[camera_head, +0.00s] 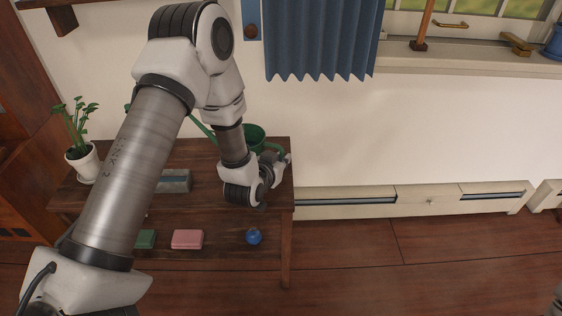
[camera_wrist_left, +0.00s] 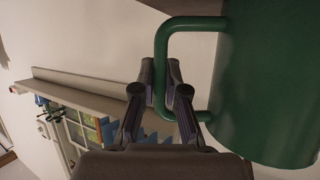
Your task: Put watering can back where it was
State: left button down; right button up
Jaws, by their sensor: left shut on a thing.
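The green watering can (camera_head: 254,136) shows at the back right of the dark wooden table (camera_head: 215,222), partly hidden behind my left arm. Its spout shows left of the wrist. In the left wrist view the can's green body (camera_wrist_left: 270,80) fills the right side, with its looped handle (camera_wrist_left: 190,23) facing me. My left gripper (camera_head: 280,163) is at the can's right front, its fingers (camera_wrist_left: 160,78) shut around the handle. I cannot tell whether the can's base touches the tabletop.
A potted plant (camera_head: 84,160) stands at the table's left. A grey box (camera_head: 174,181) sits behind my arm. A baseboard heater (camera_head: 400,202) and clear floor are right.

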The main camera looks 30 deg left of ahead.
pick_arm(q)
jog(key=shift+r, duration=0.15)
jog(key=c, duration=1.2)
grip_release()
